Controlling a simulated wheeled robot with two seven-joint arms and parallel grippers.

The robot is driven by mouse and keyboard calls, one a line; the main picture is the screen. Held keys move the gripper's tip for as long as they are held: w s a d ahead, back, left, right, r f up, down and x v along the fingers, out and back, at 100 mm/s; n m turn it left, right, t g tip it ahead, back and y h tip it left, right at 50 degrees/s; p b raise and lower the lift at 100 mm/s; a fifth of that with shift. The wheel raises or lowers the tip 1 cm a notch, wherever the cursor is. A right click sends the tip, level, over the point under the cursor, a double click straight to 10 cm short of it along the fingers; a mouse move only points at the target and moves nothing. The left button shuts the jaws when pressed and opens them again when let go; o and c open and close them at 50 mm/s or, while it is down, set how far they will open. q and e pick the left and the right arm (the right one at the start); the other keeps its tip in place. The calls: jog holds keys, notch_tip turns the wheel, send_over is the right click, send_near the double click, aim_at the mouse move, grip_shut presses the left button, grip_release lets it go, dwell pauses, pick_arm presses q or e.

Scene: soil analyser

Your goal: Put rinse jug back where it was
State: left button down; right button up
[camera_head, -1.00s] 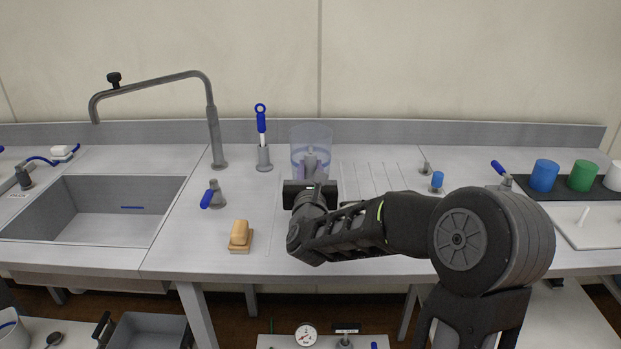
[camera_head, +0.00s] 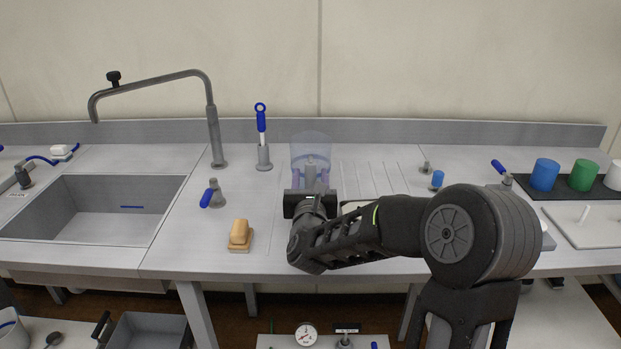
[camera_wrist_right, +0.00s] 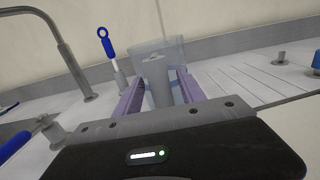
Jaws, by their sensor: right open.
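The rinse jug (camera_head: 311,146) is a clear, see-through vessel standing upright on the counter, left of the grooved drainer. In the right wrist view the jug (camera_wrist_right: 158,58) stands beyond and between the finger tips. My right gripper (camera_head: 310,178) is in front of the jug, at its near side, with its jaws open. In the right wrist view its two purple fingers (camera_wrist_right: 160,92) are spread, with a grey part of the jug showing between them. I cannot tell whether the fingers touch it. My left gripper is not in view.
A brush in a holder (camera_head: 263,155) and the tap (camera_head: 213,130) stand left of the jug. A sponge (camera_head: 239,233) and a blue-handled fitting (camera_head: 214,196) are nearer. Blue and green cups (camera_head: 582,176) stand at the right. Free counter lies between sponge and jug.

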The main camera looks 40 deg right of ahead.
jog(key=shift+r, duration=0.1)
jog(key=shift+r+p, duration=0.1)
jog(key=shift+p, duration=0.2)
jog(key=b+v, duration=0.2)
jog(key=v, duration=1)
dwell(1.1)
